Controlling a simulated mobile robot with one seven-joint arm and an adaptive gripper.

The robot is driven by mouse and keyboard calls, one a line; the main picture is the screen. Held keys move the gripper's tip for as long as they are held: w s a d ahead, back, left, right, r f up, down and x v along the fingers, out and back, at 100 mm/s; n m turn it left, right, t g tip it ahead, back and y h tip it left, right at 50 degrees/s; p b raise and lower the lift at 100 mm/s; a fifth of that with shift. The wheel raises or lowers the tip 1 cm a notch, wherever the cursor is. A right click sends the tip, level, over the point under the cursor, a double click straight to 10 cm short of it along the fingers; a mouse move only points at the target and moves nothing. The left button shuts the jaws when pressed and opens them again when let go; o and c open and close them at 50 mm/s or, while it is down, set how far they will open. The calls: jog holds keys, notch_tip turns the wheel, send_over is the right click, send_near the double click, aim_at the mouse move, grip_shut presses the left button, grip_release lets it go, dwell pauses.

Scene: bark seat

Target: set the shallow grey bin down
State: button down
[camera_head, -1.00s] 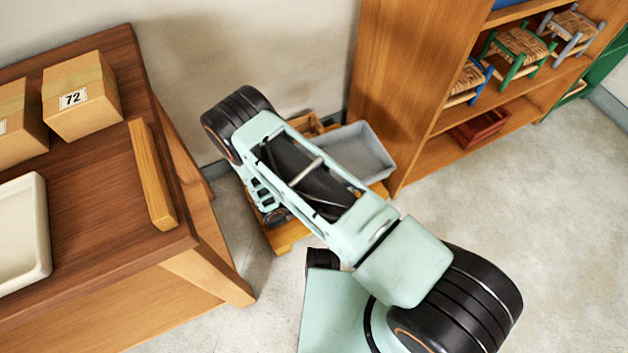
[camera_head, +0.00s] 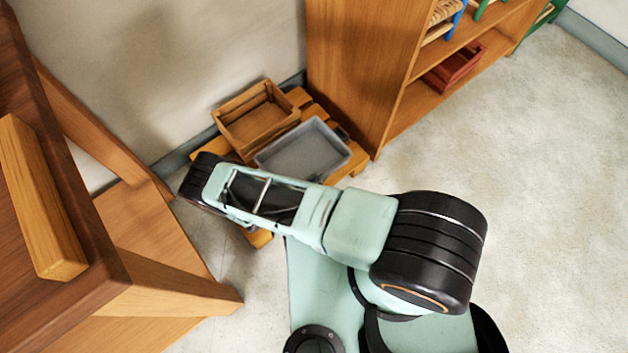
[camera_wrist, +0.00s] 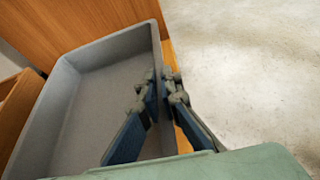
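The shallow grey bin (camera_head: 302,152) is an open rectangular tray. In the head view it is on or just over the right part of a low wooden pallet (camera_head: 347,170), right of a wooden crate; any gap beneath it cannot be made out. In the wrist view the bin (camera_wrist: 98,95) fills the left half. My gripper (camera_wrist: 161,76) straddles its right wall, one finger inside and one outside. The fingertips are close together on the rim and look shut on it. My arm hides the gripper in the head view.
A wooden crate (camera_head: 257,115) stands left of the bin on the pallet. A wooden shelf unit (camera_head: 365,70) with a red crate (camera_head: 455,66) is close on the right, the wall behind. A table (camera_head: 75,255) is at the left. The floor at right is clear.

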jog(key=shift+w+f+b, duration=0.1)
jog(key=shift+f+b, duration=0.8)
jog(key=shift+f, duration=1.15)
jog(key=shift+f, duration=0.2)
jog(key=c, duration=2.2)
grip_release()
jog(key=shift+o, duration=0.2)
jog(key=shift+r, duration=0.15)
jog(key=shift+s+a+r, duration=0.2)
jog(key=shift+a, duration=0.05)
jog(key=p+v, duration=0.2)
jog(key=v, duration=0.9)
jog(key=shift+s, duration=0.15)
jog(key=shift+a+r, duration=0.15)
